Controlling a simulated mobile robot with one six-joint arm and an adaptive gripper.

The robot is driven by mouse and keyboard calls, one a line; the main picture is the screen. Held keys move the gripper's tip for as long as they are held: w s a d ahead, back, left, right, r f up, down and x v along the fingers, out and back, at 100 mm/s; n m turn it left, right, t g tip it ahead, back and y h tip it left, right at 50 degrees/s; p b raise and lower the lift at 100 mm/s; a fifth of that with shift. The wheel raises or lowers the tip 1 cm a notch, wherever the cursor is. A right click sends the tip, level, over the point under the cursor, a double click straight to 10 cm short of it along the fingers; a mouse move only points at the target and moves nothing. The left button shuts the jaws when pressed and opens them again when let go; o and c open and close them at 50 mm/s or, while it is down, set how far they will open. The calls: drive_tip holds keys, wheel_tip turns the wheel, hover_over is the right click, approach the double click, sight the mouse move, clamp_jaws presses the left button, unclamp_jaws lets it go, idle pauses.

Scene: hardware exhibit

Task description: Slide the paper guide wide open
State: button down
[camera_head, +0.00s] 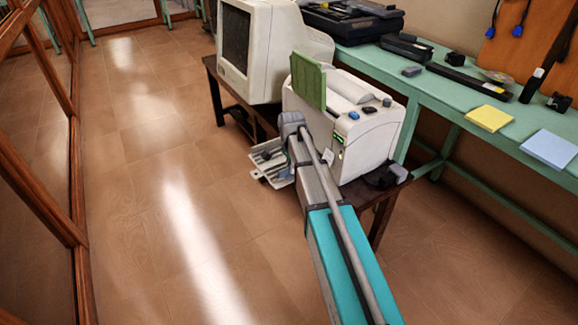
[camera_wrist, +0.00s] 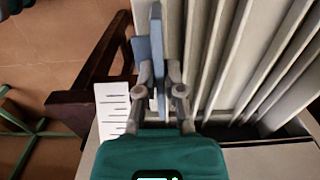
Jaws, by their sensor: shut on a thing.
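The printer (camera_head: 368,132) is a pale box with buttons and a small green display, standing on a dark wooden table. In the wrist view its ridged pale tray (camera_wrist: 228,60) fills the upper right. A narrow blue-grey upright piece, which looks like the paper guide (camera_wrist: 157,38), stands at the tray's left edge. My gripper (camera_wrist: 160,72) is shut on this piece, one finger on each side. In the head view my arm reaches to the printer's front left, and the fingers and the guide are hidden there.
An old monitor (camera_head: 262,48) stands behind the printer. A green panel (camera_head: 308,80) rises from the printer's top. A green bench (camera_head: 450,97) with devices and paper pads runs along the right. The floor to the left is open.

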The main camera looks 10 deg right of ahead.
drive_tip(key=c, duration=0.8)
unclamp_jaws()
drive_tip(key=shift+o, duration=0.2)
drive_tip(key=shift+w, duration=0.1)
drive_tip(key=w+a, duration=0.1)
drive_tip(key=w, duration=0.4)
drive_tip(key=w+a, duration=0.1)
drive_tip(key=w, duration=0.1)
drive_tip(key=shift+w+a, duration=0.2)
drive_tip(key=shift+a, duration=0.1)
drive_tip(key=shift+s+r+p, duration=0.15)
drive_tip(key=shift+r+p, duration=0.35)
drive_tip(key=shift+s+r+p, duration=0.15)
drive_tip(key=shift+r+p, duration=0.35)
wheel_tip(320, 180, up, 12)
drive_tip(key=p, duration=1.2)
drive_tip(key=s+r+n+p, duration=0.5)
drive_tip(key=s+r+p, duration=0.1)
drive_tip(key=s, duration=0.4)
drive_tip(key=s+d+r+n+p, duration=0.1)
drive_tip(key=s+r+n+p, duration=0.4)
drive_tip(key=s, duration=0.5)
drive_tip(key=shift+s+d+r+p, duration=0.2)
drive_tip(key=shift+d+r+p, duration=0.05)
drive_tip(key=shift+r+p, duration=0.7)
